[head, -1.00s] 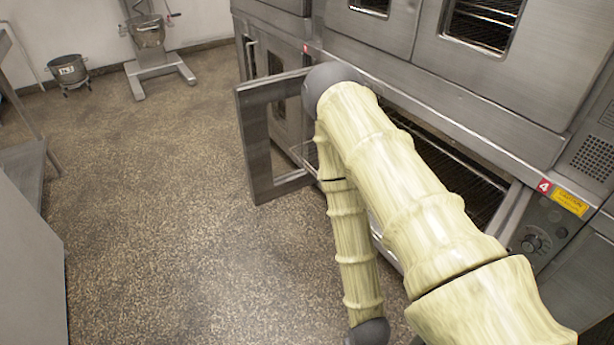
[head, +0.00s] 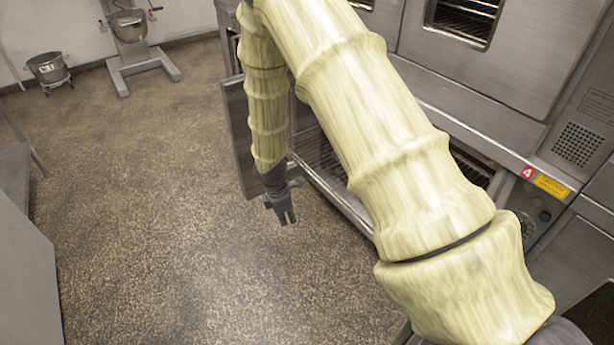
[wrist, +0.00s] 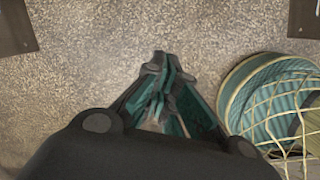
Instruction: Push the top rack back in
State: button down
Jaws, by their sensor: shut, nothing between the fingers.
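The open lower oven compartment is in the head view, largely hidden behind my arm. Wire rack bars (head: 326,163) show left of the arm, low at the opening, and more bars show inside on the right. I cannot tell which rack is the top one or how far it sticks out. The oven door (head: 238,135) stands swung open at the left. My gripper (head: 284,218) hangs fingers down over the floor, in front of the door and left of the rack, apart from it. In the wrist view my gripper (wrist: 164,62) is shut and empty, with floor beyond it.
A metal control panel with a red 4 label (head: 527,172) is right of the opening. A mixer stand (head: 140,62) and a metal pot (head: 48,68) stand at the back left. A metal counter (head: 25,250) edges the left. The floor between is clear.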

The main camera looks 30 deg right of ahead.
jog(key=w+d+r+n+h, duration=0.35)
jog(key=w+d+r, duration=0.25)
jog(key=w+r, duration=0.45)
jog(key=d+f, duration=0.7)
jog(key=shift+s+d+f+t+y+b, duration=0.15)
jog(key=shift+s+f+t+y+b, duration=0.15)
jog(key=shift+f+y+b, duration=0.15)
jog(key=d+p, duration=0.2)
jog(key=d, duration=0.6)
jog(key=w+d+p, duration=0.1)
jog(key=d+p, duration=0.1)
jog(key=d, duration=0.6)
jog(key=w+d+p, duration=0.1)
jog(key=d+p, duration=0.1)
jog(key=d, duration=0.6)
jog(key=shift+d, duration=0.3)
